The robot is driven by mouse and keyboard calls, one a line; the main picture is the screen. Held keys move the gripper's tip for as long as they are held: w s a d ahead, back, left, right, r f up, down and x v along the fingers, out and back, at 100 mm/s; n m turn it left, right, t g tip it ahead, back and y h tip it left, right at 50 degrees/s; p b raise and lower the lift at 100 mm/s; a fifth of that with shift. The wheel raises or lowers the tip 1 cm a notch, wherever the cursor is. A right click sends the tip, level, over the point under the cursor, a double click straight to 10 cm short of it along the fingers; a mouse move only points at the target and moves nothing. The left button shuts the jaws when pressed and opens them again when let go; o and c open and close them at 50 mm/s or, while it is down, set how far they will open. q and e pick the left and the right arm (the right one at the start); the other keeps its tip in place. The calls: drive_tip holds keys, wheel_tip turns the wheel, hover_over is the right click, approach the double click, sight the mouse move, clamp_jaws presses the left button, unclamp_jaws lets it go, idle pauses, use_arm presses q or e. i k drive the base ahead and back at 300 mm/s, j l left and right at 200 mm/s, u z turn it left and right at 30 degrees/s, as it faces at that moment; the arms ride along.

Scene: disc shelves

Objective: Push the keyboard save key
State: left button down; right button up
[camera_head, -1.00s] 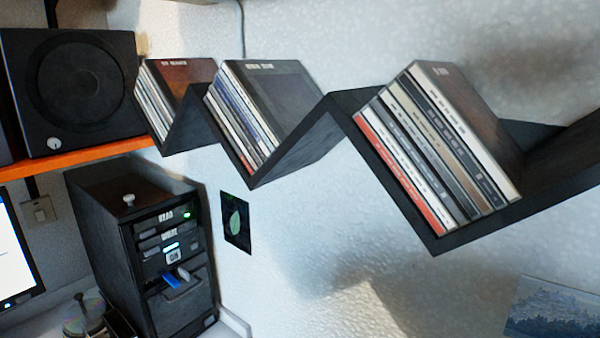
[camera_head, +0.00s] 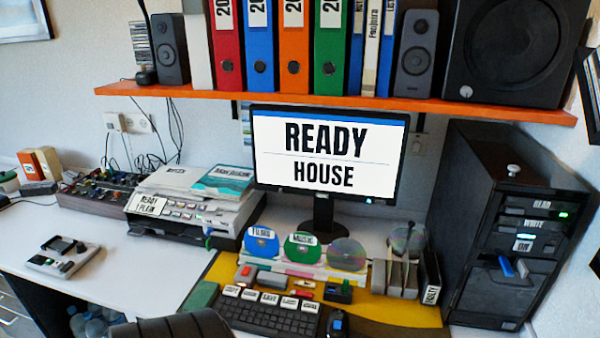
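The black keyboard (camera_head: 262,316) lies on the desk at the bottom middle, in front of the monitor, on a yellow mat. A row of several large white labelled keys (camera_head: 269,298) stands along its back edge. Their lettering is too small to read surely, so I cannot tell which one is the save key. Neither of my grippers is in view.
The monitor (camera_head: 325,155) shows "READY HOUSE". A printer (camera_head: 195,208) stands left of the keyboard, a mouse (camera_head: 337,325) right of it. A disc stand (camera_head: 300,270) is behind it. The black tower (camera_head: 480,230) is at right. A dark rounded chair-like shape (camera_head: 175,326) is at bottom.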

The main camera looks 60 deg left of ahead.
sight(269, 298)
drive_tip(key=u, duration=1.7)
